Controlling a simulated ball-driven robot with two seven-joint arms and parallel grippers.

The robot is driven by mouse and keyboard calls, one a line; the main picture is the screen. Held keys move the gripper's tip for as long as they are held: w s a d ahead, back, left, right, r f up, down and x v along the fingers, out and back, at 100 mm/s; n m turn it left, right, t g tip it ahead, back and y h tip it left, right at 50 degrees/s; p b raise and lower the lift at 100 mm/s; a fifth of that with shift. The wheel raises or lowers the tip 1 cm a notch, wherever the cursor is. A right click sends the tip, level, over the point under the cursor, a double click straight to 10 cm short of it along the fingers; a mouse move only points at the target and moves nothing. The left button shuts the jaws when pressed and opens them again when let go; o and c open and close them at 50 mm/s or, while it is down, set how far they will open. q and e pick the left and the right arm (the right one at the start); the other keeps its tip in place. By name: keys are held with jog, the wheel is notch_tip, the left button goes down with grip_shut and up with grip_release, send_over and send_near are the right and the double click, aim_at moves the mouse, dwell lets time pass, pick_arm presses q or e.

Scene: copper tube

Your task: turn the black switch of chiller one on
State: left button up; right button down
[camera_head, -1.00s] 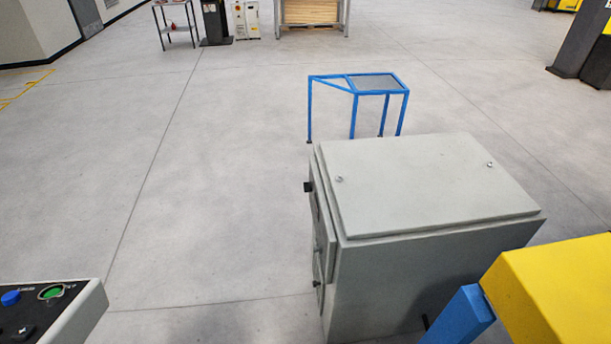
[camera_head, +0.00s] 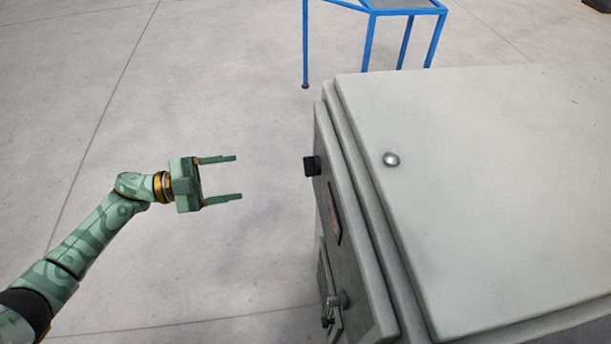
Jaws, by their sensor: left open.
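A grey cabinet (camera_head: 480,180), which I take to be chiller one, stands at the right with its front panel facing left. The black switch (camera_head: 312,166) sticks out of the upper part of that panel, near its far end. I cannot tell which way the switch is turned. My left gripper (camera_head: 240,177) is green, open and empty. It is to the left of the switch, at about the same height in the picture, with its two fingers pointing right toward it. A clear gap lies between the fingertips and the switch. My right gripper is not in view.
Lower on the same panel are a reddish display (camera_head: 333,212) and a grey knob (camera_head: 337,300). A blue frame stand (camera_head: 372,30) is behind the cabinet. The grey floor (camera_head: 200,80) left of the cabinet is clear.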

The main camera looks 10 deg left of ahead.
aim_at(312, 166)
pick_arm(q)
jog(key=b+x, duration=0.2)
jog(key=x, duration=1.4)
jog(key=shift+d+r, duration=0.2)
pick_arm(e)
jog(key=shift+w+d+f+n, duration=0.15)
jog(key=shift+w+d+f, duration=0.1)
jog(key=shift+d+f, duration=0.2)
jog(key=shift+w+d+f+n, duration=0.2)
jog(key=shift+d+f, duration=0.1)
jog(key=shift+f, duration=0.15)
pick_arm(q)
jog(key=shift+s, duration=0.15)
jog(key=c, duration=1)
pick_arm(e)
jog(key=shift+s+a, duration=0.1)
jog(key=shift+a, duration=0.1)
